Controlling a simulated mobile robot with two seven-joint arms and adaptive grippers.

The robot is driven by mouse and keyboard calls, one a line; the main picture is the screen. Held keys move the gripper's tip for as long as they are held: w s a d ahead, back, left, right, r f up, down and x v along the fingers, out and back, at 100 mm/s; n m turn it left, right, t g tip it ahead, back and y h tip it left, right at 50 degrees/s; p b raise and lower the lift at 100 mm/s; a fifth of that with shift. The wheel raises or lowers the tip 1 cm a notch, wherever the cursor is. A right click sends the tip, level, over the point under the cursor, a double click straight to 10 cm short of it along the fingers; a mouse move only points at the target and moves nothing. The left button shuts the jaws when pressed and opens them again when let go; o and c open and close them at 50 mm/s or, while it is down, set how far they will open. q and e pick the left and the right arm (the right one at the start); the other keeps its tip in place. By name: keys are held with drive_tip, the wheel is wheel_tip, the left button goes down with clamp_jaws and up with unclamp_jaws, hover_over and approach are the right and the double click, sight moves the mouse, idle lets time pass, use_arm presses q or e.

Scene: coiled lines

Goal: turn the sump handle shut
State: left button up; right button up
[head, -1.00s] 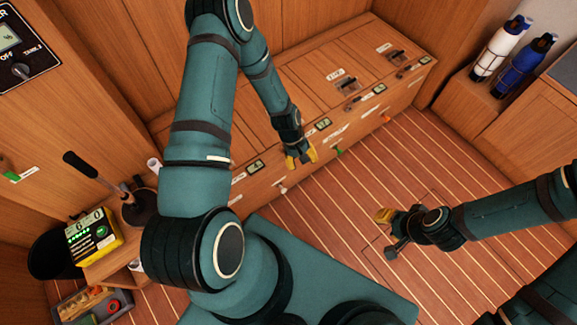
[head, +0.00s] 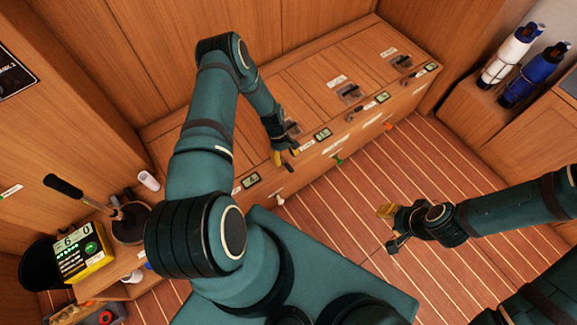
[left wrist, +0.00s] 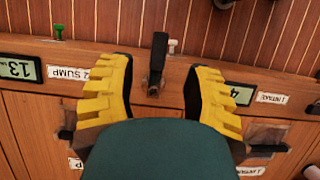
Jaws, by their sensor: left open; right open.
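The sump handle (left wrist: 157,62) is a dark lever on the bench front, beside the "2 SUMP" label (left wrist: 78,73). In the left wrist view it stands between the two yellow fingers of my left gripper (left wrist: 158,82). The fingers are open, with a gap visible on each side of the lever. In the head view my left gripper (head: 286,157) is at the bench's front edge and hides the lever. My right gripper (head: 388,228) is open and empty above the floor at the right.
The wooden bench (head: 303,88) carries displays, labels and other latches. A green knob (head: 338,160) and a white knob (head: 279,199) stick out of its front. A plunger (head: 128,222) and yellow meter (head: 80,248) stand at left. Striped floor (head: 440,150) is clear.

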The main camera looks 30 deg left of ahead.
sight(289, 167)
use_arm(q)
drive_tip(key=x, duration=0.4)
drive_tip(key=shift+d+f+b, duration=0.15)
drive_tip(key=shift+f+b, duration=0.25)
clamp_jaws()
